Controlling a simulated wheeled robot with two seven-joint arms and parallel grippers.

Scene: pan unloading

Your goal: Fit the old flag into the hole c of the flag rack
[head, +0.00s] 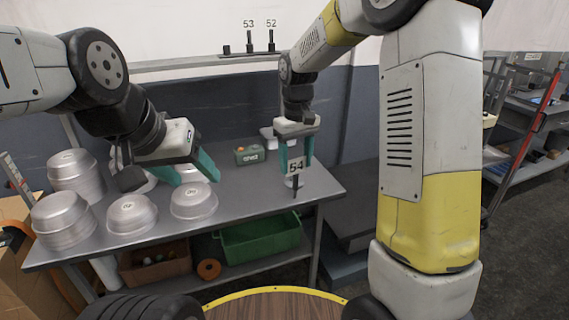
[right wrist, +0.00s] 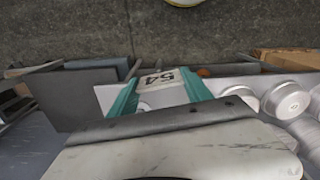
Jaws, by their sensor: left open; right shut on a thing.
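My right gripper (head: 296,166) is shut on a white flag marked 54 (head: 296,167), above the right end of the metal table. A dark stem hangs below the plate. The flag also shows between the teal fingers in the right wrist view (right wrist: 160,78). The flag rack (head: 249,53) is a rail high on the back wall, with flags marked 53 (head: 249,23) and 52 (head: 271,23) standing on it. A short dark stub (head: 227,50) without a flag is left of 53. No hole letters are readable. My left gripper (head: 190,174) is open and empty above the pans.
Several metal pans (head: 132,214) stand on the left and middle of the table (head: 262,205). A small green box (head: 249,154) is at the table's back. A green crate (head: 258,240) and a brown box (head: 155,264) are on the lower shelf. The table's right front is mostly clear.

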